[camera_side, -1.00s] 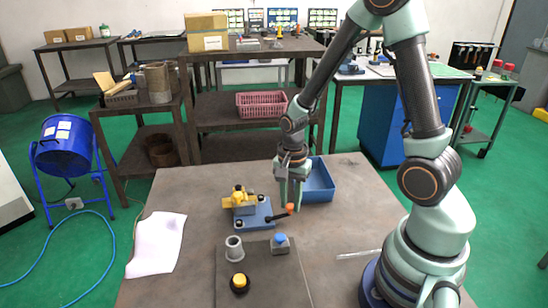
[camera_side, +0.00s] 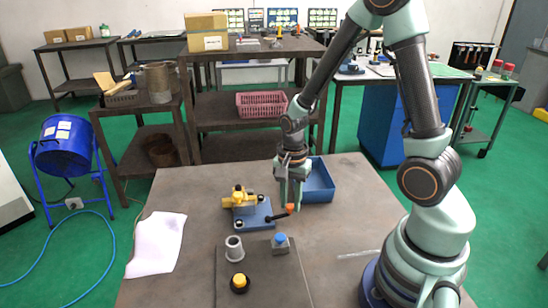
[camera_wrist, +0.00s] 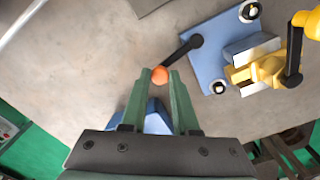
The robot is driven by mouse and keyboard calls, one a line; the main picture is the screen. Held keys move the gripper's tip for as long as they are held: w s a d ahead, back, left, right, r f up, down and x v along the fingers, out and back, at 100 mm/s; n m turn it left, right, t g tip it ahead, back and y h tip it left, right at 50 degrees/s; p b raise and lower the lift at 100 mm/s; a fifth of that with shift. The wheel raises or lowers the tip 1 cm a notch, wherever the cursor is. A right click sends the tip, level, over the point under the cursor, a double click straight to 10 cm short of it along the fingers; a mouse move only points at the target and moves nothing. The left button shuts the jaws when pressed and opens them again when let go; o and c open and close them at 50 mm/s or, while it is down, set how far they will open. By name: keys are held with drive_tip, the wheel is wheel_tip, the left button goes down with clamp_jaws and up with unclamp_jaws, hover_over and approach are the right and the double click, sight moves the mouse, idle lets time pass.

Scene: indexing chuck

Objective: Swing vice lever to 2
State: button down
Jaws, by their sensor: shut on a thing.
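The vice (camera_side: 262,213) has a blue base and a yellow body and stands on the table left of my gripper. In the wrist view the vice (camera_wrist: 215,62) is at upper right. Its black lever (camera_side: 277,216) ends in an orange knob (camera_side: 291,208); in the wrist view the lever (camera_wrist: 180,53) runs from a round black pivot down-left to the orange knob (camera_wrist: 159,75). My gripper (camera_side: 290,204) points down at the knob. In the wrist view my gripper (camera_wrist: 160,74) has its fingertips on either side of the knob, shut on it. No numbered marks are readable.
A blue bin (camera_side: 319,184) stands just behind and right of my gripper. A dark plate (camera_side: 262,285) in front carries a grey cylinder (camera_side: 234,249), a blue-topped block (camera_side: 281,244) and a yellow button (camera_side: 239,282). White paper (camera_side: 156,243) lies at left. The table's right side is mostly clear.

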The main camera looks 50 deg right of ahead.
drive_tip(key=shift+w+d, duration=0.1)
drive_tip(key=shift+w, duration=0.05)
idle(0.3)
drive_tip(key=n, duration=0.1)
drive_tip(key=w+n, duration=0.1)
drive_tip(key=n, duration=0.1)
drive_tip(key=shift+w+d, duration=0.2)
drive_tip(key=shift+d, duration=0.1)
drive_tip(key=w+n, duration=0.1)
drive_tip(key=n, duration=0.1)
drive_tip(key=w+n, duration=0.1)
drive_tip(key=n, duration=0.1)
drive_tip(key=shift+d, duration=0.15)
drive_tip(key=w+n, duration=0.1)
drive_tip(key=n, duration=0.2)
drive_tip(key=shift+w+a, duration=0.2)
drive_tip(key=shift+w, duration=0.2)
drive_tip(key=shift+w+a+n, duration=0.2)
drive_tip(key=shift+w+n, duration=0.15)
drive_tip(key=shift+n, duration=0.55)
drive_tip(key=shift+w+a+n, duration=0.15)
drive_tip(key=shift+w+n, duration=0.2)
drive_tip(key=shift+n, duration=0.55)
drive_tip(key=c, duration=0.7)
unclamp_jaws()
drive_tip(key=shift+o, duration=0.2)
